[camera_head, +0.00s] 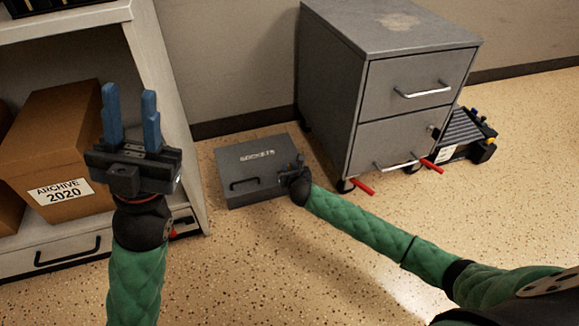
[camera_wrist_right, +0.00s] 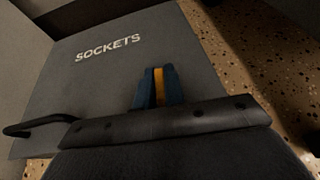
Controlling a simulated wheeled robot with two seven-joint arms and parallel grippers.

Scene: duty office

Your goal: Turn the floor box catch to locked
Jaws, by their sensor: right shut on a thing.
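The floor box (camera_head: 247,166) is a flat grey case marked SOCKETS, with a black handle, on the floor between the shelf and the drawer cabinet. It also shows in the right wrist view (camera_wrist_right: 105,75). My right gripper (camera_head: 299,161) is at the box's right side. In the right wrist view its blue fingers are shut on an orange piece, the catch (camera_wrist_right: 159,86), over the box's face. The fingers hide most of the catch, so I cannot tell its setting. My left gripper (camera_head: 131,117) is raised at the left, open and empty, away from the box.
A grey drawer cabinet (camera_head: 400,85) on casters stands right behind the box, with red pedals low at its front. A black device (camera_head: 466,135) lies beyond it. A shelf holds an archive carton (camera_head: 62,150) at left. The floor in front is clear.

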